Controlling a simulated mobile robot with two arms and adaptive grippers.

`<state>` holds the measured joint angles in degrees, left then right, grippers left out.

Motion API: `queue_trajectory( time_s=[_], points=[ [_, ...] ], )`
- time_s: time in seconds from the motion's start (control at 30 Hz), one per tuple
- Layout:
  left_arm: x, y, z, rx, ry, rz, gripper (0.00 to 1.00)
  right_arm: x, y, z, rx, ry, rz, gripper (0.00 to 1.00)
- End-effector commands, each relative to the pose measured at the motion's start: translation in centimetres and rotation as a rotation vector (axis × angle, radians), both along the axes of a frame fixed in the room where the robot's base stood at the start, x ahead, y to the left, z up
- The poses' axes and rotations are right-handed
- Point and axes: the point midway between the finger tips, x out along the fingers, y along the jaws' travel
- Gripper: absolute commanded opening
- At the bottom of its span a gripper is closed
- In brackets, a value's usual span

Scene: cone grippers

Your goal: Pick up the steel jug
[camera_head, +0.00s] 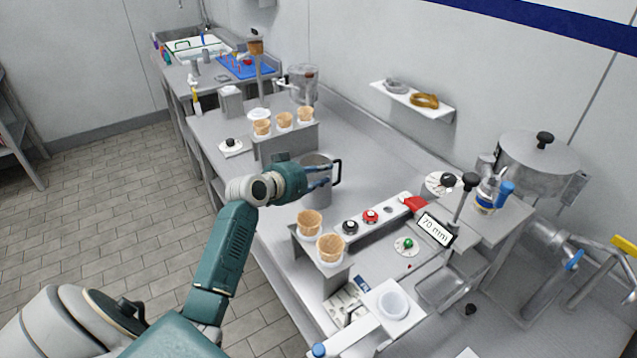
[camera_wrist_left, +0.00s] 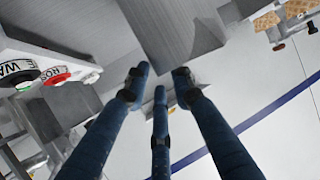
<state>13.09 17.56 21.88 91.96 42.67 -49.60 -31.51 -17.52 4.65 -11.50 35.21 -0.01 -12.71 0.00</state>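The steel jug (camera_head: 318,191) stands on the steel counter in the head view, a grey cylinder with a black handle on its right side. My left gripper (camera_head: 324,175) is at the jug from the left, its blue fingers level with the jug's upper part and overlapping it in this view. In the left wrist view the three blue fingers (camera_wrist_left: 160,84) are spread apart with nothing between them. A grey metal body (camera_wrist_left: 175,30), apparently the jug, lies just beyond the fingertips; contact cannot be told. My right gripper is in neither view.
A stand with two cones (camera_head: 310,222) is close in front of the jug. Behind it is another cone stand (camera_head: 284,140). Red and black knobs (camera_head: 371,216) sit to the right. A "70 mm" sign (camera_head: 435,229) and a large pot (camera_head: 537,160) stand farther right.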

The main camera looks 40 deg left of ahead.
Motion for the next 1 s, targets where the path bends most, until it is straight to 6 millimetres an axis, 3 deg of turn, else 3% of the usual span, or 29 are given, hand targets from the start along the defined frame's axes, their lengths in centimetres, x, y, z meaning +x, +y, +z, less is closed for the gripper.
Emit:
queue_trajectory(
  time_s=[0.17, 0.43, 0.57, 1.0],
  points=[
    [1.9, -0.1, -0.7, -0.001, 0.000, 0.002, 0.24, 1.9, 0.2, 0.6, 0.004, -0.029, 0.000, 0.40],
    [2.1, -0.1, -0.9, 0.001, 0.000, 0.001, 0.24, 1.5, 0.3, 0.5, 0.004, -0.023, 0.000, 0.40],
    [2.1, -0.1, -0.9, 0.000, 0.000, 0.001, 0.00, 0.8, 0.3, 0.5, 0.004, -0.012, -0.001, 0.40],
    [2.1, 0.0, -0.6, 0.003, -0.005, 0.002, 0.00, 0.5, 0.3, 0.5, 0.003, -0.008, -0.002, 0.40]
  ],
)
